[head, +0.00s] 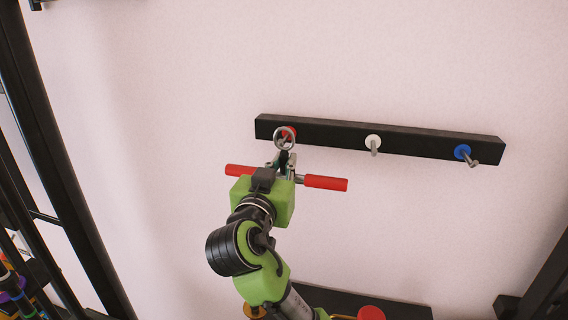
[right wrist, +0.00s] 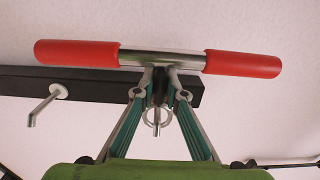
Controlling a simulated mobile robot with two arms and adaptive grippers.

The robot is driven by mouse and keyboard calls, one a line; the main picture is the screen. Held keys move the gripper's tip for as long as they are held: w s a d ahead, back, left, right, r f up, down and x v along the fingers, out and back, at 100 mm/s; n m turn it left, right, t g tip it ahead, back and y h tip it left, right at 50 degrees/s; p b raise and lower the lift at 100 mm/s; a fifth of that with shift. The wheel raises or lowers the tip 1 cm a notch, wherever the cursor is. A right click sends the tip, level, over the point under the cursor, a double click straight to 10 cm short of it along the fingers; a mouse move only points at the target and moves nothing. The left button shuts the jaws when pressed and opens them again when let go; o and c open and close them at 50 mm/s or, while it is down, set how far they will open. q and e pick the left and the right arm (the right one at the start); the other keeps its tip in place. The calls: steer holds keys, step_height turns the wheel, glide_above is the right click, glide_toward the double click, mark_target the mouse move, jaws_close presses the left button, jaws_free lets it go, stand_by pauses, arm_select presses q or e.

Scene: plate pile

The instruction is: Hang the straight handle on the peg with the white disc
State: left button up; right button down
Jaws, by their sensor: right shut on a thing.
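The straight handle (head: 325,183) has two red grips and a metal middle with a ring at its top. My right gripper (head: 283,172) is shut on its metal middle, with a red grip out to each side. The handle also shows across the right wrist view (right wrist: 242,64). The ring overlaps the peg with the red disc (head: 289,132) in the head view; I cannot tell whether it is around that peg or in front of it. The peg with the white disc (head: 373,142) is bare, in the middle of the rail. It also shows in the right wrist view (right wrist: 58,91). My left gripper is out of view.
The black rail (head: 425,142) is on a pale wall. A bare peg with a blue disc (head: 462,152) is at its right end. A dark surface (head: 400,309) with a red round thing (head: 370,313) lies below. Dark frames stand at both sides.

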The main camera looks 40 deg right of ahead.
steer(key=shift+s+a, duration=0.1)
steer(key=v, duration=0.7)
stand_by(1.0)
steer(key=shift+s, duration=0.1)
steer(key=s+a+b, duration=0.1)
steer(key=s+a+f, duration=0.1)
steer(key=s+a+f+b, duration=0.1)
steer(key=a, duration=0.1)
steer(key=shift+s+b, duration=0.15)
steer(key=shift+b, duration=0.2)
stand_by(0.3)
